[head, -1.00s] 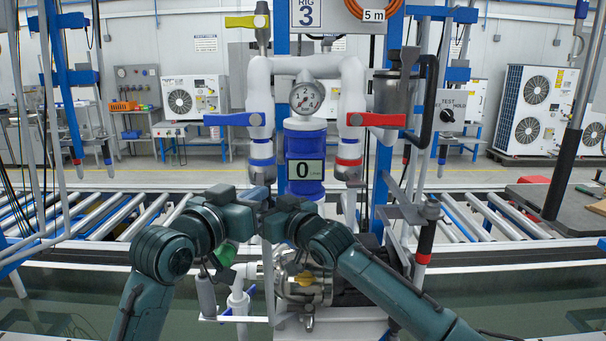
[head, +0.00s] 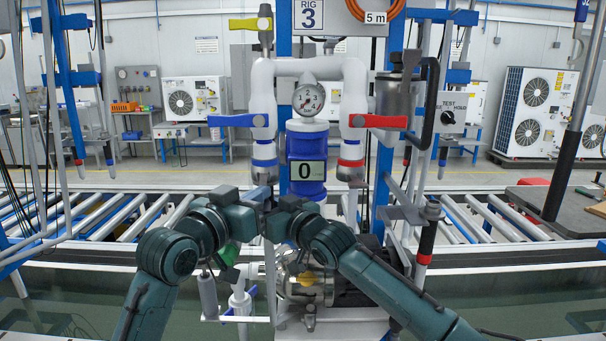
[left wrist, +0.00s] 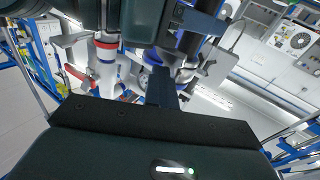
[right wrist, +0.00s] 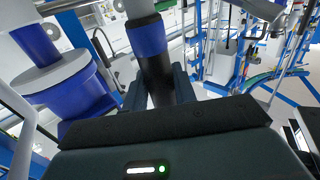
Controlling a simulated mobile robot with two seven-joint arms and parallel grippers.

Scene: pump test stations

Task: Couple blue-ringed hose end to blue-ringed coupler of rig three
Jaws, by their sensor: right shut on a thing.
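Rig three's blue-ringed coupler (head: 264,163) hangs at the left foot of the white pipework, below a blue lever (head: 238,120). My right gripper (head: 274,204) is just below it, shut on a dark hose end. In the right wrist view the hose end's blue ring (right wrist: 147,38) shows above the fingers, upright, close to a pale fitting above. I cannot tell whether the two touch. My left gripper (head: 258,200) is beside the right one. In the left wrist view (left wrist: 161,88) its fingers look together, with nothing visible between them.
The red-ringed coupler (head: 350,163) with a red lever (head: 378,120) is to the right. A blue cylinder with a display reading 0 (head: 306,172) stands between the couplers. A pump (head: 306,285) sits below. A roller conveyor (head: 90,215) runs behind.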

